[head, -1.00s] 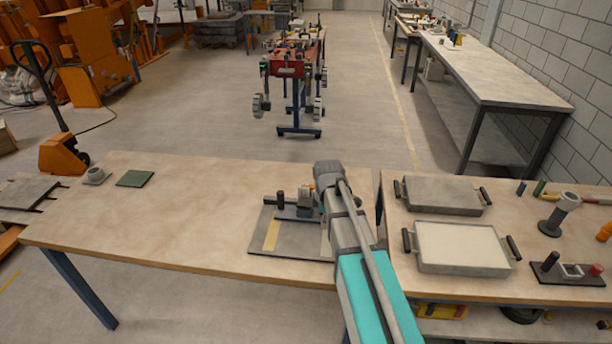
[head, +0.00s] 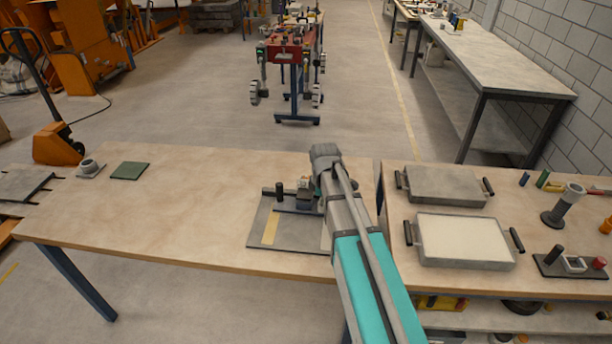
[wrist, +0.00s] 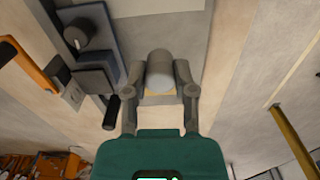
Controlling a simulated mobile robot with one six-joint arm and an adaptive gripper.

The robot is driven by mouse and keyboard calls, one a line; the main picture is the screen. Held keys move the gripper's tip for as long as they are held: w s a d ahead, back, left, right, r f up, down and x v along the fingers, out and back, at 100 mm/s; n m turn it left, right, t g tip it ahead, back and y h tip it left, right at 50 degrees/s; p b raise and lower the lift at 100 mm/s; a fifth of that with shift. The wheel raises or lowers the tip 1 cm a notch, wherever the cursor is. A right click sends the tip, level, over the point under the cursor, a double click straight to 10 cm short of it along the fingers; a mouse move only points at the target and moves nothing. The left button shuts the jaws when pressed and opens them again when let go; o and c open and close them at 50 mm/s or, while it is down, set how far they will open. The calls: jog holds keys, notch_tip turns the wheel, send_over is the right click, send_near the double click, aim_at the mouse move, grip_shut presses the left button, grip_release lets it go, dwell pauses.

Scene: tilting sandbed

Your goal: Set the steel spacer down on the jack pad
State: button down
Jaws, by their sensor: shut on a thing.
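In the wrist view, my gripper (wrist: 160,78) is shut on a grey, round-ended cylinder, the steel spacer (wrist: 160,68). One finger is on each side of it. A small yellowish patch shows just below the spacer. To the left in that view is a dark fixture with a round knob (wrist: 76,34) and a black post (wrist: 111,112). In the head view, the fixture's grey base plate (head: 262,232) lies on the near table, and my arm covers its right part. The gripper and spacer are hidden there. I cannot tell which part is the jack pad.
A green square (head: 130,171) and a grey ring on a base (head: 90,168) lie at the table's left end. On the right table stand two trays, the nearer pale-filled (head: 462,243), and a flanged grey tube (head: 563,207). The left-middle tabletop (head: 190,205) is clear.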

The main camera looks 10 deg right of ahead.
jog(key=n, duration=0.1)
send_over(305, 193)
jog(key=shift+s+a+r+p, duration=0.1)
jog(key=shift+a+r+p, duration=0.05)
jog(key=shift+r+p, duration=0.3)
jog(key=shift+f, duration=0.2)
jog(key=shift+f+b, duration=2)
jog(key=shift+b, duration=0.2)
jog(key=shift+f+b, duration=0.5)
dwell(0.4)
jog(key=shift+c, duration=1.8)
grip_release()
jog(key=o, duration=0.4)
jog(key=shift+c, duration=0.2)
